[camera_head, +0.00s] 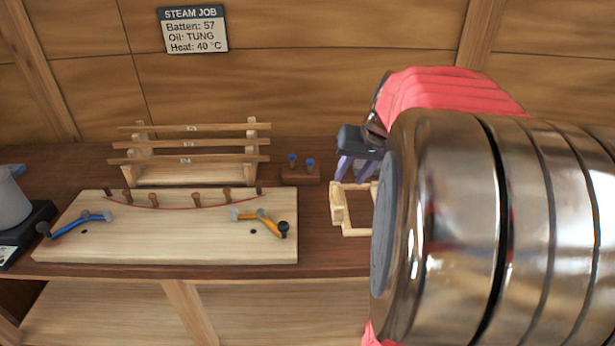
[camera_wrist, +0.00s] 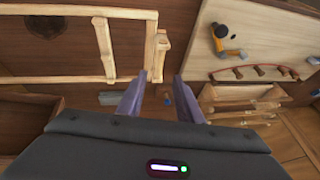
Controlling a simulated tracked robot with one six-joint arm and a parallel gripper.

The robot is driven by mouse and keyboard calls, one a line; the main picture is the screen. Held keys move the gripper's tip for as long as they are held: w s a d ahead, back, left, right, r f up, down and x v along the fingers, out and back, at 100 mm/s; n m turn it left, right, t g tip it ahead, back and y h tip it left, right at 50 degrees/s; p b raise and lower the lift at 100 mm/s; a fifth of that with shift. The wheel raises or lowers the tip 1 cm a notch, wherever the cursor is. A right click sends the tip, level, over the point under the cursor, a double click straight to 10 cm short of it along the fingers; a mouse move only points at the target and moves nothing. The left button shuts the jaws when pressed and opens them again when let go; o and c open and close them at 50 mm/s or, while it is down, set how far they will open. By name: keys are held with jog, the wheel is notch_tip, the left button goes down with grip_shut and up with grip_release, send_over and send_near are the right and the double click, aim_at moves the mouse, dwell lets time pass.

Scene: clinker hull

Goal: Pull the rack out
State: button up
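The rack appears to be a pale wooden frame (camera_head: 338,208) on the bench, its right part hidden behind my arm in the head view. In the wrist view the frame (camera_wrist: 105,48) runs out of the left edge, with an upright end piece (camera_wrist: 162,52) at its right end. My gripper (camera_head: 351,170) is above the bench, just behind the frame's visible end in the head view. In the wrist view its two purple fingers (camera_wrist: 161,80) are apart, with nothing held between them. The end piece lies just beyond the fingertips; I cannot tell whether they touch it.
A grey pot (camera_head: 10,203) stands far left. A sign (camera_head: 193,29) hangs on the wall.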

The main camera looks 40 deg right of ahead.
aim_at(337, 196)
jog(key=x, duration=1)
jog(key=shift+f, duration=0.1)
jog(key=shift+c, duration=0.3)
grip_shut()
